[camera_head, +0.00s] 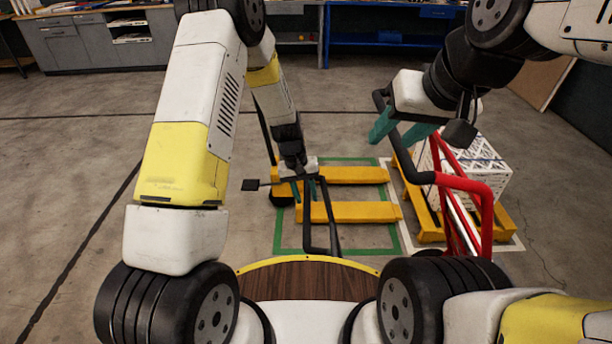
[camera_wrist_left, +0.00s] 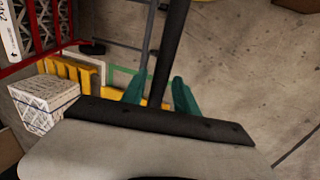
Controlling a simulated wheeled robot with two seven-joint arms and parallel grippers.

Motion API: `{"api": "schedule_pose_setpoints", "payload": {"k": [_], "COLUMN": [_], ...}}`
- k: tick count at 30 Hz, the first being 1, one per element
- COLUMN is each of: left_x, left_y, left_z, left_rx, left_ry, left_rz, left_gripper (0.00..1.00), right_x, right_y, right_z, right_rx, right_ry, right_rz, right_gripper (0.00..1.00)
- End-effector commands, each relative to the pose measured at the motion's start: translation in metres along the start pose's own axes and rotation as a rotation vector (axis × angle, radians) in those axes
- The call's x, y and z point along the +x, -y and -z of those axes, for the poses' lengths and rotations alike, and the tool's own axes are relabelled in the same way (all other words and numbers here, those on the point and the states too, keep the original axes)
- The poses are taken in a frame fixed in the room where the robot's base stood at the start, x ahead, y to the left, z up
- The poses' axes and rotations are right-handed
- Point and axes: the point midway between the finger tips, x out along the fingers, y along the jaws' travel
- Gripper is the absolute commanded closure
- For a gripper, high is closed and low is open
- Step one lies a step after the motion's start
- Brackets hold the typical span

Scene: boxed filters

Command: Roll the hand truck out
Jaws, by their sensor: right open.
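The red hand truck (camera_head: 487,217) stands at the right in the head view, in front of a stack of white boxes, with dark grips on its bent handle bars. My right gripper (camera_head: 402,132) is open beside the upper handle, its teal fingers spread. I cannot tell whether they touch it. My left gripper (camera_head: 308,188) is low at the centre, with a black bar (camera_head: 308,228) running between its teal fingers. In the left wrist view, the bar (camera_wrist_left: 172,45) passes between the fingers (camera_wrist_left: 160,95); whether they clamp it is unclear.
Yellow beams (camera_head: 350,212) lie inside a green floor outline (camera_head: 278,235). White patterned boxes (camera_head: 480,165) sit on a yellow pallet (camera_head: 432,228) at the right. Cabinets (camera_head: 95,40) and a blue bench (camera_head: 390,40) line the back. The left floor is open.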

Motion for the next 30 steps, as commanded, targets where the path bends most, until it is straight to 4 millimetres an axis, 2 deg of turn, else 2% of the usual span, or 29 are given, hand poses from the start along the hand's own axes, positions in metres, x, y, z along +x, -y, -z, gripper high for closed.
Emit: {"api": "schedule_pose_setpoints", "payload": {"k": [1, 5, 30], "left_x": [-0.0001, -0.0002, -0.0006], "left_y": [0.0000, 0.0000, 0.0000], "left_z": [0.0000, 0.0000, -0.0001], "left_rx": [0.000, 0.000, 0.000], "left_ry": [0.000, 0.000, 0.000], "left_rz": [0.000, 0.000, 0.000], "left_gripper": [0.76, 1.00, 1.00], "right_x": [0.0000, 0.0000, 0.0000], "right_y": [0.0000, 0.0000, 0.0000], "right_z": [0.0000, 0.0000, 0.0000], "right_rx": [0.000, 0.000, 0.000], "right_ry": [0.000, 0.000, 0.000], "right_rz": [0.000, 0.000, 0.000], "right_gripper": [0.55, 0.55, 0.55]}}
